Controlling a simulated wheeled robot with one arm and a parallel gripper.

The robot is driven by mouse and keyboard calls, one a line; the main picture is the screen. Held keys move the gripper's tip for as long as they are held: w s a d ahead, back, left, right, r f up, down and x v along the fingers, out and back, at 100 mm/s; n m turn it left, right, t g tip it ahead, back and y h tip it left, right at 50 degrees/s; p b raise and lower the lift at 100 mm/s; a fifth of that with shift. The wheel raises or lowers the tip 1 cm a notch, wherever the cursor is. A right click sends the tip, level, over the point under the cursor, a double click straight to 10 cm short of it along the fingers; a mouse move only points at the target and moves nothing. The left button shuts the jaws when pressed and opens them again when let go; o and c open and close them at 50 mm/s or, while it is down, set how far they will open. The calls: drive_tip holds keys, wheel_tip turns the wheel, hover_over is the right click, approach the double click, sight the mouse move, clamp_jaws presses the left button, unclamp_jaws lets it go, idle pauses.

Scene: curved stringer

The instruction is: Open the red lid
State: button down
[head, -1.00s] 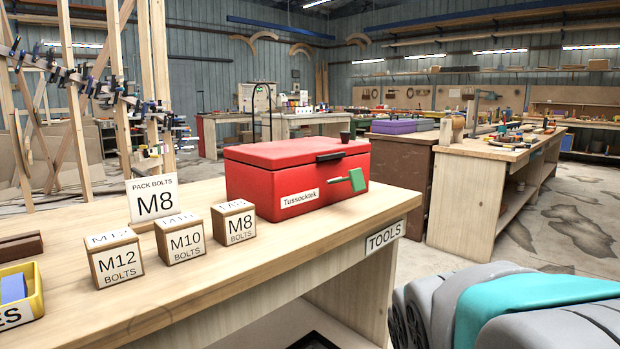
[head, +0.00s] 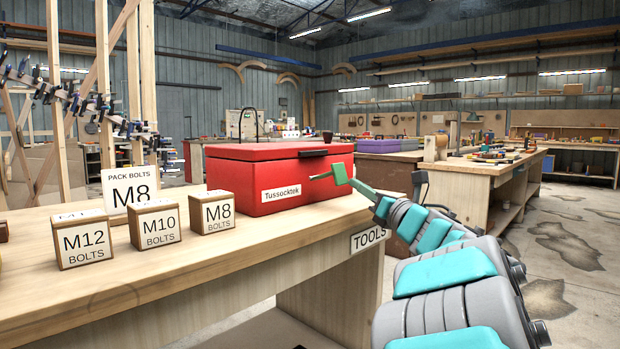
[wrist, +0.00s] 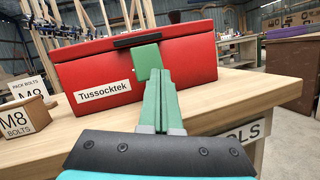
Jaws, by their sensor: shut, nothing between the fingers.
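The red box (head: 285,187) labelled Tussocktek stands on the wooden bench, with its red lid (head: 262,151) down. A black handle (head: 313,153) sits on the lid's front edge. Below it on the front is a green square plate (head: 340,174) with a thin bar sticking out; the plate also shows in the wrist view (wrist: 148,62). My gripper (head: 357,185) is in front of the plate, its green fingers (wrist: 160,100) shut together and empty. The tips overlap the plate's lower edge in the wrist view; I cannot tell whether they touch it.
Small blocks marked M12 (head: 82,240), M10 (head: 154,224) and M8 (head: 212,212) stand left of the box, with a white M8 sign (head: 130,190) behind. The bench top in front is clear. Another workbench (head: 480,180) stands to the right.

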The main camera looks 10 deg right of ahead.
sight(301, 178)
drive_tip(key=s+a+f+n+g+y, duration=0.1)
drive_tip(key=a+f+n+g+y, duration=0.15)
drive_tip(key=a+n+y, duration=0.35)
drive_tip(key=shift+n+g+h, duration=0.3)
drive_tip(key=shift+g+h, duration=0.05)
drive_tip(key=shift+h, duration=0.15)
drive_tip(key=x, duration=0.6)
drive_tip(key=d+p+x, duration=0.1)
drive_tip(key=x, duration=0.2)
drive_tip(key=shift+w+a+r, duration=0.1)
drive_tip(key=shift+w+r, duration=0.1)
drive_tip(key=shift+w, duration=0.25)
wheel_tip(301, 178, up, 3)
drive_tip(key=shift+s+f+p, duration=0.1)
drive_tip(key=shift+s+p, duration=0.05)
drive_tip(key=shift+p, duration=0.2)
drive_tip(key=shift+r, duration=0.65)
